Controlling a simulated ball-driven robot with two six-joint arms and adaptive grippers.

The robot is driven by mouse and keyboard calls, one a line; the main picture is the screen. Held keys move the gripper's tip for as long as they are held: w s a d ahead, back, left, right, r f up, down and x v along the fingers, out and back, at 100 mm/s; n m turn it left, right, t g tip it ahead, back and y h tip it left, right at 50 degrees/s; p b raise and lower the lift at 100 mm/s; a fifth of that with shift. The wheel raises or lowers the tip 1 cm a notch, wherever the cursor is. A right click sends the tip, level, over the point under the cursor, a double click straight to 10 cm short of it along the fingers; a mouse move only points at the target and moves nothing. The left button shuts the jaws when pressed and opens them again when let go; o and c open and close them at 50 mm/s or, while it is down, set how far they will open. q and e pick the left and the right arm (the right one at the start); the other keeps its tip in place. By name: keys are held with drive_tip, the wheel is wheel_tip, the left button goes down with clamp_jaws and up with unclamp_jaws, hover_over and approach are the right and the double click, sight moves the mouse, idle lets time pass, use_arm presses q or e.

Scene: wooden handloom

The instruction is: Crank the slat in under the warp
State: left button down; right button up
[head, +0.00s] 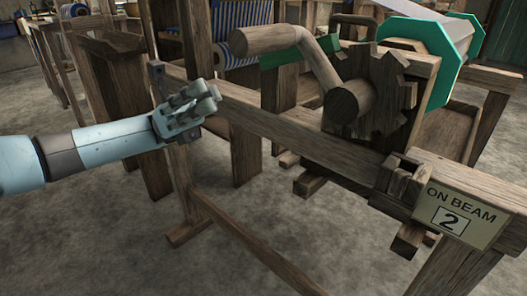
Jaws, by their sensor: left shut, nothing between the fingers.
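The wooden crank (310,62) stands at the upper middle of the head view. Its round handle end points left and its shaft meets a toothed wooden wheel (385,90). My left gripper (212,96) is shut and empty. A striped blue and white warp (238,30) shows behind the crank. I cannot make out the slat. My right gripper is not in view.
A sign reading "ON BEAM 2" (461,211) is fixed at the right front. A green-ended roller (440,50) is at the upper right. Wooden posts (130,120) stand behind my left arm. A low beam (250,240) crosses the bare floor (110,240) in front.

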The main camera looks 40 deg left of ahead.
use_arm(q)
wheel_tip(320, 180, down, 6)
drive_tip(key=w+b, duration=0.2)
drive_tip(key=b, duration=0.1)
drive_tip(key=s+d+r, duration=0.1)
drive_tip(key=d+r, duration=0.8)
drive_tip(key=r, duration=0.1)
drive_tip(key=shift+d+h, duration=0.2)
drive_tip(key=shift+h, duration=0.1)
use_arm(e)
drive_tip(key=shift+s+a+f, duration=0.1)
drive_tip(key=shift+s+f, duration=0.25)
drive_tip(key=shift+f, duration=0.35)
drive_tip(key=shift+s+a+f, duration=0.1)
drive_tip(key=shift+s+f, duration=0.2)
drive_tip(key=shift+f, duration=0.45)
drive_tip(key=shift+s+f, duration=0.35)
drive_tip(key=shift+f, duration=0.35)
use_arm(q)
drive_tip(key=shift+s, duration=0.1)
drive_tip(key=shift+r, duration=0.15)
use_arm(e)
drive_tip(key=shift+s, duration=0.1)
